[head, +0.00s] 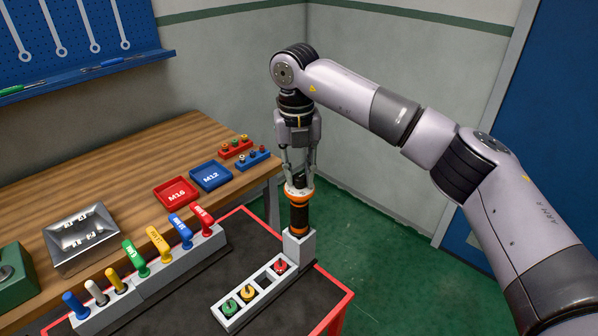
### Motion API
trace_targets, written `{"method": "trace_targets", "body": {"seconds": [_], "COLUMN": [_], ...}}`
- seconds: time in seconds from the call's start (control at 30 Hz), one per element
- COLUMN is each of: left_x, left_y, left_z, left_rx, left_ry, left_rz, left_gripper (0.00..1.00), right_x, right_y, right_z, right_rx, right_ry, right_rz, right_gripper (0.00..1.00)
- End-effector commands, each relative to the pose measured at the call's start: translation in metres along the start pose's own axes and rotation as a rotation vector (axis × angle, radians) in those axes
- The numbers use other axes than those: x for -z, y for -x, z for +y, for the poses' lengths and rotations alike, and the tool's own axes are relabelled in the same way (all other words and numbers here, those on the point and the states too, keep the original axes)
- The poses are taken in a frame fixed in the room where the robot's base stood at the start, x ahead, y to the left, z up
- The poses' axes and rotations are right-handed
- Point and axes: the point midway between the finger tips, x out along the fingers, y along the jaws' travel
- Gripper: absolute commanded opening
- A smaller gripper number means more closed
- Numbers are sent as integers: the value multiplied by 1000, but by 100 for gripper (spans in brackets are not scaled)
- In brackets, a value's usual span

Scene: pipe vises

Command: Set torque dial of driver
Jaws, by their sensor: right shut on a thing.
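The driver (299,216), black with orange bands, stands upright in a grey holder (299,246) at the end of a small rack. A pale ring, seemingly the torque dial (298,190), sits at its top. My right gripper (300,180) points straight down from above, with its fingers closed around the top of the driver at the dial. The fingers partly hide the dial, and its marks are too small to read. My left gripper is not in view.
The rack (262,298) beside the driver holds green, yellow and red knobbed pieces and an empty slot. Several coloured handles stand in a grey block (152,284) to the left. Red M16 (176,194) and blue M12 (211,177) trays lie on the wooden bench (118,172).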

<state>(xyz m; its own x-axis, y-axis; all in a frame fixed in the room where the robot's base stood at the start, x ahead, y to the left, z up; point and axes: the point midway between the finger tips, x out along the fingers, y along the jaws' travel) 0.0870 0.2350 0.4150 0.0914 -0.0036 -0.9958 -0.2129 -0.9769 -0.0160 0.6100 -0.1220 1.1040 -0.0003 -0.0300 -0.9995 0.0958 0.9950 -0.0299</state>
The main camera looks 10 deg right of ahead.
Motion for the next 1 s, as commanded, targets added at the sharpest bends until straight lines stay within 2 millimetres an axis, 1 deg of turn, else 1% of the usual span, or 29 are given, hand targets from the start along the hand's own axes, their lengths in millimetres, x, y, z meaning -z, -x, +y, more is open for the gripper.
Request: {"method": "trace_targets", "body": {"seconds": [0.23,0.27,0.53,0.57,0.87,0.97,1.0], "left_x": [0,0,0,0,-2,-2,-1], "left_y": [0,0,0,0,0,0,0], "left_z": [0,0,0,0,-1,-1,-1], "left_rx": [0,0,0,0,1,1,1], "left_ry": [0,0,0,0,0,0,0], "left_rz": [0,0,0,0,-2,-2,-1], "left_gripper": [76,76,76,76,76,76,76], "right_x": [0,0,0,0,0,0,-1], "right_y": [1,1,0,0,1,9,14], "right_z": [0,0,0,0,0,0,0], "right_rx": [-1,-1,0,0,0,-1,-2], "right_ry": [0,0,1,1,1,1,1], "right_rz": [-2,-2,-1,-1,-1,-1,-3], "right_gripper": [0,24,42,44,44,44,44]}}
